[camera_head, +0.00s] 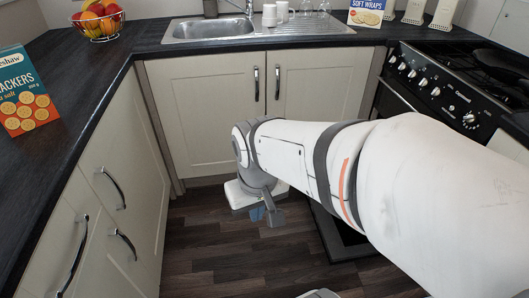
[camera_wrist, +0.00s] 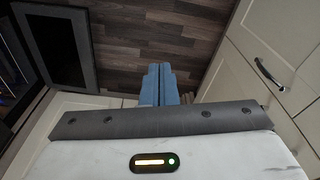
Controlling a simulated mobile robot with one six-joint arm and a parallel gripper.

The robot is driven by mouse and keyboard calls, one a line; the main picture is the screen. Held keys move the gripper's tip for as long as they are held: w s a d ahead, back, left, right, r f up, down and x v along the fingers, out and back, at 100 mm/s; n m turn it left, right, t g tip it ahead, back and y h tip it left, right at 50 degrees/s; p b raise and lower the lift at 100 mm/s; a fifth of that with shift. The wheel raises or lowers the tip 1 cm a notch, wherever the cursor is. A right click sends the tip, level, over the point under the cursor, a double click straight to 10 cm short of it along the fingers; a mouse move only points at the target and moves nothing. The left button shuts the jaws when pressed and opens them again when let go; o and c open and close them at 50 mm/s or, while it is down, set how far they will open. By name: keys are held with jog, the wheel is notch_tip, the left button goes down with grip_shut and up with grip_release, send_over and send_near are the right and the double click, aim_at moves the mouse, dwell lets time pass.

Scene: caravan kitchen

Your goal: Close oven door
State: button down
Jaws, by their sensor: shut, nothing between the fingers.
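The oven door (camera_head: 345,236) is open and folded down low over the floor, partly hidden behind my arm in the head view. In the wrist view the open door (camera_wrist: 58,46) is a dark panel with a grey frame at the upper left. The oven's black cooker front (camera_head: 440,88) with silver knobs is at the right of the head view. My gripper (camera_head: 266,214) is low over the floor, to the left of the door and apart from it. In the wrist view its blue fingers (camera_wrist: 160,84) are together and empty, pointing over the floor.
Cream cupboards with a sink (camera_head: 225,28) above stand behind my gripper. A drawer unit (camera_head: 115,190) with handles lines the left. A crackers box (camera_head: 25,92) and a fruit basket (camera_head: 100,20) are on the counter. The wooden floor (camera_head: 230,245) around my gripper is clear.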

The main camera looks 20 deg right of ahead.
jog(key=w+d+f+n+g+h+b, duration=0.25)
jog(key=w+d+f, duration=0.3)
jog(key=f, duration=0.45)
jog(key=w+d+f+n+g+h+b, duration=0.2)
jog(key=w+d+f+h+b, duration=0.15)
jog(key=d+f, duration=0.45)
jog(key=w+d+f+n+g+h+b, duration=0.2)
jog(key=w+d+f+b, duration=0.25)
jog(key=f, duration=0.85)
jog(key=s+d+f+n+t+h+b, duration=0.1)
jog(key=s+d+f+n+h+b, duration=0.2)
jog(key=f, duration=1.6)
jog(key=d+f+n+t+h+b, duration=0.15)
jog(key=d+f+n+b, duration=0.35)
jog(key=f, duration=1.3)
jog(key=s+d+f+g+b, duration=0.1)
jog(key=s+d+f+b, duration=0.2)
jog(key=d, duration=0.5)
jog(key=shift+w+d+r+n+h+b, duration=0.1)
jog(key=shift+d+r+b, duration=0.05)
jog(key=shift+r, duration=0.35)
jog(key=shift+w+d+r+n+h+b, duration=0.15)
jog(key=shift+r+b, duration=0.05)
jog(key=shift+r, duration=0.35)
jog(key=shift+w+d+r+n+h+b, duration=0.1)
jog(key=shift+d+r+b, duration=0.05)
jog(key=shift+r, duration=0.35)
